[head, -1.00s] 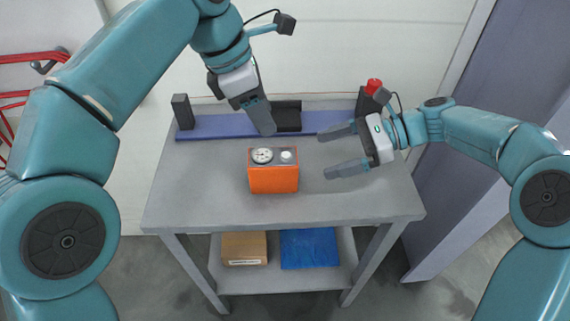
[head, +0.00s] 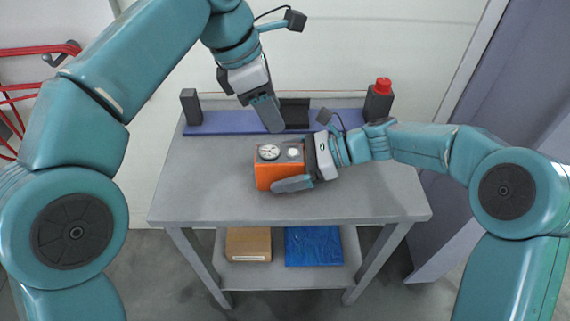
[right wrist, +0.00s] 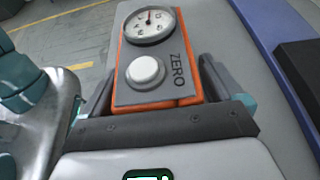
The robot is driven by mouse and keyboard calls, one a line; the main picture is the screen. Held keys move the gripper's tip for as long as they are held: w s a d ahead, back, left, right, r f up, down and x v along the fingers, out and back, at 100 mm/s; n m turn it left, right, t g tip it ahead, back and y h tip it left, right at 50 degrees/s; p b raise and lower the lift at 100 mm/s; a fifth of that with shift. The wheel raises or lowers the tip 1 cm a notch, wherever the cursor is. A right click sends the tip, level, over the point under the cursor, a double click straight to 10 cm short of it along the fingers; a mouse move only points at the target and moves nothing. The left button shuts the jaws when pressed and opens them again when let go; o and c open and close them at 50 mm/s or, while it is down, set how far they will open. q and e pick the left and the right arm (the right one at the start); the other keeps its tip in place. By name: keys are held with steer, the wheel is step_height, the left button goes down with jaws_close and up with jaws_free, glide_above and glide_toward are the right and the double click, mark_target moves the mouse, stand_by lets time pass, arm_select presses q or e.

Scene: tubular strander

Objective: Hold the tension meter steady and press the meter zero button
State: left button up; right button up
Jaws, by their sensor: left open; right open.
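The orange tension meter (head: 278,174) stands upright on the grey table. Its grey top carries a round dial and the white zero button (head: 294,152). In the right wrist view the meter (right wrist: 126,75) shows the button (right wrist: 145,72) beside the word ZERO. My right gripper (head: 287,178) is open, with its fingers on either side of the meter; the far finger is mostly hidden in the head view. I cannot tell whether the fingers touch it. My left gripper (head: 272,122) is above and behind the meter, pointing down, apart from the button; its finger gap is hard to see.
A blue rail (head: 225,122) with dark blocks runs along the table's back edge. A red button (head: 383,86) tops the right-hand block. A cardboard box (head: 248,244) and a blue packet (head: 312,246) lie on the lower shelf. The table's front (head: 215,205) is clear.

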steer(key=c, duration=1)
arm_select(q)
steer(key=shift+c, duration=0.6)
arm_select(e)
steer(key=c, duration=0.3)
arm_select(q)
jaws_close()
arm_select(e)
steer(key=shift+c, duration=0.2)
